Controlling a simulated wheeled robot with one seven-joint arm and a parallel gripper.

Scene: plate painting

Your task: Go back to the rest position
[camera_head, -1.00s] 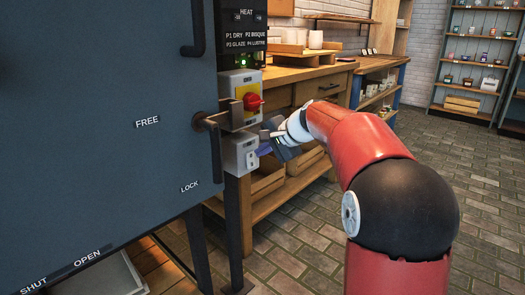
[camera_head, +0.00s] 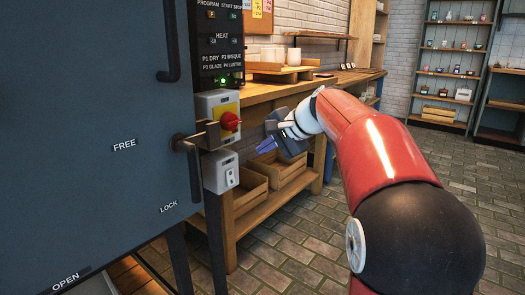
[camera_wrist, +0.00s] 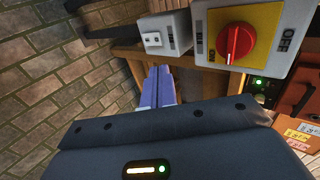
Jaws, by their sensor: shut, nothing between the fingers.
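My gripper (camera_head: 264,146) is at the middle of the head view, to the right of the kiln's control boxes, with free space around its fingers. In the wrist view its blue fingers (camera_wrist: 158,88) lie side by side, shut and empty. The dark kiln door (camera_head: 90,130) fills the left of the head view, with its latch handle (camera_head: 190,145) beside the switch box. The red rotary switch (camera_head: 230,121) sits on a yellow plate; it also shows in the wrist view (camera_wrist: 236,42). A grey socket box (camera_head: 221,171) is below it.
A wooden workbench (camera_head: 258,97) stands behind my gripper, with wooden crates (camera_head: 285,168) on its lower shelf. A control panel (camera_head: 220,45) is above the switch. Shelves (camera_head: 450,65) stand at the back right. The paved floor (camera_head: 480,185) at the right is open.

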